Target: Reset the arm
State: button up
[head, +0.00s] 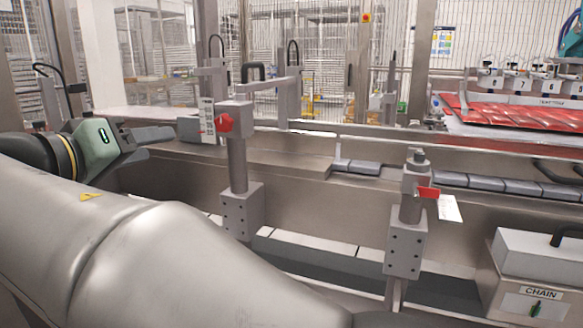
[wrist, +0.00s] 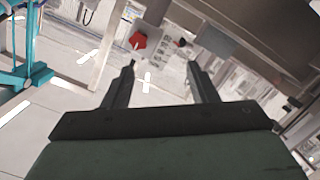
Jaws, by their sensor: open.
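My arm reaches in from the left of the head view, with its large grey link across the lower left. My gripper (head: 160,140) is at the left, held above the machine, its fingers pointing right. In the wrist view my gripper (wrist: 160,75) shows two dark fingers spread apart, with nothing between them. The fingers touch nothing that I can see. A red knob (wrist: 139,41) shows beyond the fingers in the wrist view.
A metal post with a red knob (head: 225,123) stands just right of my gripper. A second post (head: 405,235) stands farther right. Behind run a conveyor with grey blocks (head: 480,181) and red packs (head: 520,114). A box marked CHAIN (head: 535,294) is at lower right.

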jog(key=w+d+f+n+g+p, duration=0.15)
jog(key=d+g+p, duration=0.35)
jog(key=d+p, duration=0.5)
jog(key=w+d+f+n+g+p, duration=0.1)
jog(key=d+f+g+p, duration=0.45)
jog(key=d, duration=0.95)
jog(key=s+d+m+g+y+p, duration=0.2)
jog(key=s+d+y+p, duration=0.1)
jog(key=s+d+p, duration=0.2)
jog(key=s+d+f+m+g+y+p, duration=0.1)
jog(key=s+d+p, duration=0.4)
jog(key=s+p, duration=0.5)
jog(key=s+m+g+y, duration=0.1)
jog(key=s+y, duration=0.1)
jog(key=shift+d+f+y, duration=0.15)
jog(key=shift+y, duration=0.15)
jog(key=shift+s, duration=0.1)
